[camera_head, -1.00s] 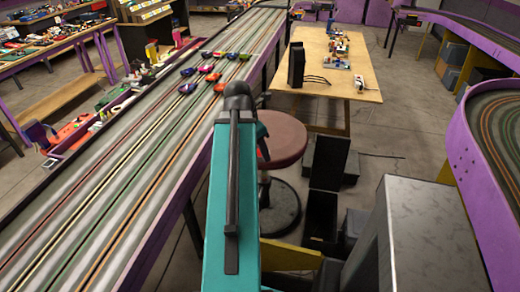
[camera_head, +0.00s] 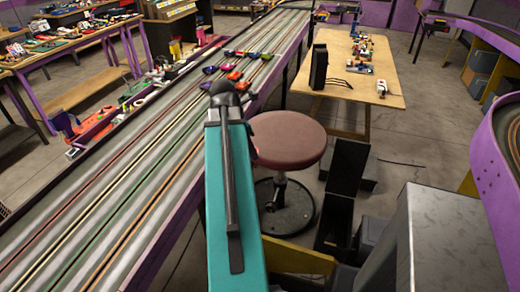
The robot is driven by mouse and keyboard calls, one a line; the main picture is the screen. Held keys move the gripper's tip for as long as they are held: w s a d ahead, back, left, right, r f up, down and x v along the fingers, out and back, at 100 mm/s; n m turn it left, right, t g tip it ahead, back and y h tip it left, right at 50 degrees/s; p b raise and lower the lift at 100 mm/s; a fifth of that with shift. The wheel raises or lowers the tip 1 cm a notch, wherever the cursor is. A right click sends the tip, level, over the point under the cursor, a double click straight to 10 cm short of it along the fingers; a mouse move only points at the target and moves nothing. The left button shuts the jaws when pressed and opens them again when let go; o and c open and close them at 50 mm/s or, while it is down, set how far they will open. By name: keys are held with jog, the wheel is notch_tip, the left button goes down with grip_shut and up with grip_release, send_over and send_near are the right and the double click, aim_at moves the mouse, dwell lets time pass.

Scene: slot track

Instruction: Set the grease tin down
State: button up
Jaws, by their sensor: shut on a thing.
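I cannot make out a grease tin in the head view. My teal arm link with a black bar along its top reaches forward from the bottom middle, ending in a dark rounded joint over the track's right edge. My gripper and anything in it are out of sight.
A long slot track (camera_head: 130,195) with several small cars (camera_head: 238,66) fills the left. A red-brown stool (camera_head: 292,142) stands close right of my arm. A wooden table (camera_head: 385,88) stands beyond, and a grey metal box (camera_head: 450,235) is at lower right.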

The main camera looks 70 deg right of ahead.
jog(key=w+a+f, duration=0.1)
jog(key=w+a, duration=0.9)
jog(key=w, duration=0.4)
jog(key=w+a+f, duration=0.1)
jog(key=w+a, duration=0.9)
jog(key=w, duration=0.5)
jog(key=w+a, duration=0.4)
jog(key=a, duration=0.6)
jog(key=w+a+f+b, duration=0.1)
jog(key=w+a, duration=0.3)
jog(key=a, duration=0.7)
jog(key=w+a+n, duration=0.1)
jog(key=w+a, duration=0.3)
jog(key=a, duration=0.7)
jog(key=shift+a+f+b, duration=0.25)
jog(key=shift+b, duration=0.05)
jog(key=shift+s, duration=0.15)
